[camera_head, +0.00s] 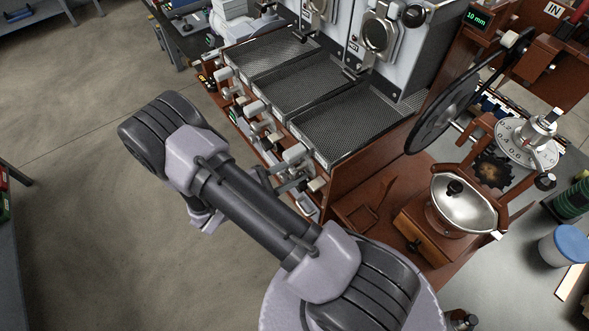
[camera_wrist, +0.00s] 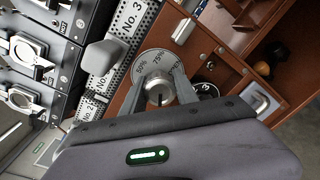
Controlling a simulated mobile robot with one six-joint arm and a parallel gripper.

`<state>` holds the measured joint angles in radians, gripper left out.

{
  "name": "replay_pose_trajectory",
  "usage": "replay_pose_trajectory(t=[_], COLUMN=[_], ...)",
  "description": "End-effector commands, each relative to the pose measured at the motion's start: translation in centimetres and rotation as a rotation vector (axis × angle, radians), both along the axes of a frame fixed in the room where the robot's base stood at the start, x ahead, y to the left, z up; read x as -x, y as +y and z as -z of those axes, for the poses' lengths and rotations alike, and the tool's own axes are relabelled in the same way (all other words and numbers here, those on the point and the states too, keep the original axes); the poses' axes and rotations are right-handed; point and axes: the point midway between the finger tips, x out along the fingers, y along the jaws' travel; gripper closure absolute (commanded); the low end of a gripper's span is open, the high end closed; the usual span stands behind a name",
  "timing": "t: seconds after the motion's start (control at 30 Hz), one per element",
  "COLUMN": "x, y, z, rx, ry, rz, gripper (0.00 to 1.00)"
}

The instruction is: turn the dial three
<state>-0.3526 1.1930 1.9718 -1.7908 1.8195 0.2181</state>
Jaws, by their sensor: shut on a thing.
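The dial (camera_wrist: 158,92) is a silver round knob on a pale scale plate marked with percentages, 50% and 75% among them, in the wrist view. It sits on a brown-red panel beside a plate reading No. 3 (camera_wrist: 129,20). My gripper (camera_wrist: 158,88) is shut on the dial, one finger on each side of the knob. The knob's upper face, with a dark mark low on it, shows between the fingers. In the head view my arm covers part of the roaster's front, and I cannot make out the gripper or this dial clearly.
A black disc marked 3 (camera_wrist: 207,91) sits close right of the dial. A grey lever handle (camera_wrist: 103,57) stands close left. In the head view, mesh trays (camera_head: 352,124) lie behind the controls. A metal bowl (camera_head: 464,203) stands at right. The floor (camera_head: 90,220) at left is clear.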

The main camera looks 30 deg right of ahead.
Motion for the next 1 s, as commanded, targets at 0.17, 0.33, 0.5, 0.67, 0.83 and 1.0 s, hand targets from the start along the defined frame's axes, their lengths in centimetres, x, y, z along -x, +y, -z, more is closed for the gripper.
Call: replay_pose_trajectory(t=[0.17, 0.33, 0.5, 0.67, 0.83, 1.0], x=[-0.1, -0.1, -0.1, 0.0, -0.1, -0.2], y=[0.0, 0.0, 0.0, 0.0, 1.0, 5.0], z=[-0.3, -0.2, -0.1, -0.1, -0.2, -0.5], rx=[0.001, 0.001, 0.001, 0.001, 0.001, -0.001], ry=[-0.006, -0.005, -0.004, -0.003, -0.003, -0.005], rz=[-0.001, -0.001, 0.000, -0.001, -0.001, -0.006], gripper=[1.00, 0.44, 0.44, 0.44, 0.44, 0.44])
